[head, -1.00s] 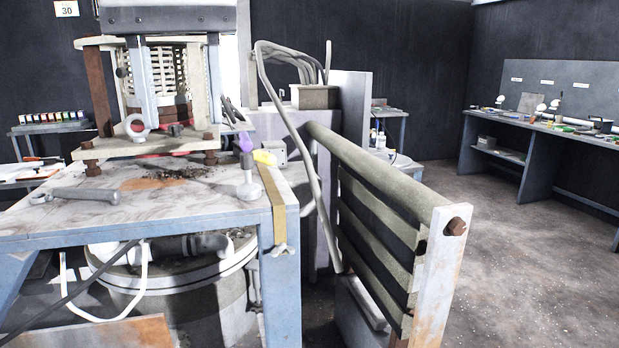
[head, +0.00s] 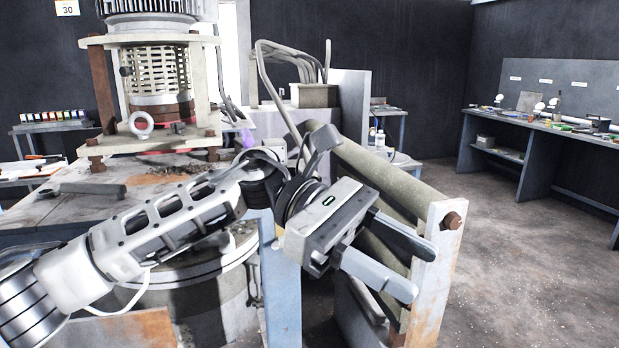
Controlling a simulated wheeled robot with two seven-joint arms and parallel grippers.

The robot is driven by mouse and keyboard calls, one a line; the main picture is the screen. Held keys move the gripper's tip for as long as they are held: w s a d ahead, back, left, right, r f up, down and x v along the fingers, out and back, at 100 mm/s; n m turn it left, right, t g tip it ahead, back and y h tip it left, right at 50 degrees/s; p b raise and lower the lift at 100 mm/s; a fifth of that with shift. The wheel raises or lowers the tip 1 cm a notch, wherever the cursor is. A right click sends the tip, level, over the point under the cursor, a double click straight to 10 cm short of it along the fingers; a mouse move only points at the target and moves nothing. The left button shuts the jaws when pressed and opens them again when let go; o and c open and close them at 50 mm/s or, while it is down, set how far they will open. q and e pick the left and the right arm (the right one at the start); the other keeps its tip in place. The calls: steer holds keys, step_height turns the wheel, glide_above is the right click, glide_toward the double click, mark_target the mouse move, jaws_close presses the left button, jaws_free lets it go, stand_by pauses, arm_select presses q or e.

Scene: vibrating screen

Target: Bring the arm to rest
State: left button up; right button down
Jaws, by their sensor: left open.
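My left arm (head: 165,225) reaches in from the lower left and stretches across the front of the workbench. My left gripper (head: 422,270) is open and empty. Its two grey fingers point to the right and slightly down. The gripper and wrist hide part of that panel and the bench's right end. My right gripper is not in view.
The screen machine (head: 160,75) stands on the workbench (head: 90,215). A wrench (head: 93,189) and a purple-topped item (head: 247,138) are on the bench. A drum (head: 215,300) is beneath. Open floor (head: 530,260) lies to the right, before a long side bench (head: 530,165).

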arm_select(q)
steer(key=w+a+f+m+t+h, duration=0.2)
steer(key=w+a+f+m+t, duration=0.25)
steer(key=f+m+t, duration=0.65)
steer(key=w+a+f+m+t+h, duration=0.1)
steer(key=w+a+f+m+t, duration=0.35)
steer(key=m+t, duration=1.2)
steer(key=s+a+f+n+g+y, duration=0.25)
steer(key=a+f+n+y, duration=0.2)
steer(key=f, duration=0.35)
steer(key=s+a+f+n+g+y, duration=0.1)
steer(key=s+a+f+n+y, duration=0.3)
steer(key=f, duration=0.5)
steer(key=s+a+f+n+g+y, duration=0.4)
steer(key=s+a+f+n, duration=0.3)
steer(key=s+f, duration=0.4)
steer(key=shift+s+f+g, duration=0.15)
steer(key=shift+f+g, duration=0.4)
steer(key=shift+g, duration=0.05)
